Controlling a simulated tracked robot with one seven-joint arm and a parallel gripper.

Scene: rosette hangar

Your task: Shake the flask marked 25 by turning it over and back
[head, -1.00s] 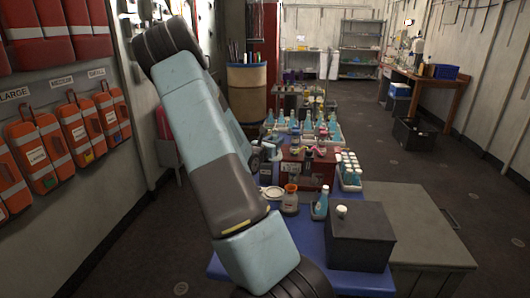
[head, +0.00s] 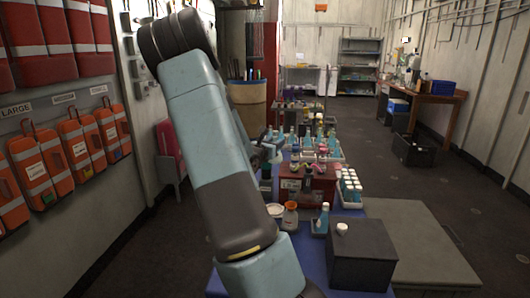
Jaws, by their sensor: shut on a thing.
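My gripper (head: 266,153) shows only in part, beside the right edge of my forearm, over the far left side of the blue table (head: 338,213). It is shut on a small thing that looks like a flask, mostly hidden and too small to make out. No mark 25 can be read on any vessel here. Several flasks with blue liquid (head: 308,143) stand in a pale tray behind the red case (head: 309,187). A blue bottle (head: 323,220) and an amber-necked jar (head: 290,217) stand on the near part of the table.
A dark grey box (head: 362,258) with a white knob stands at the table's near right. A white rack of capped tubes (head: 350,188) is beside the red case. A barrel (head: 248,105) stands behind, left. Orange cases (head: 35,165) hang on the left wall.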

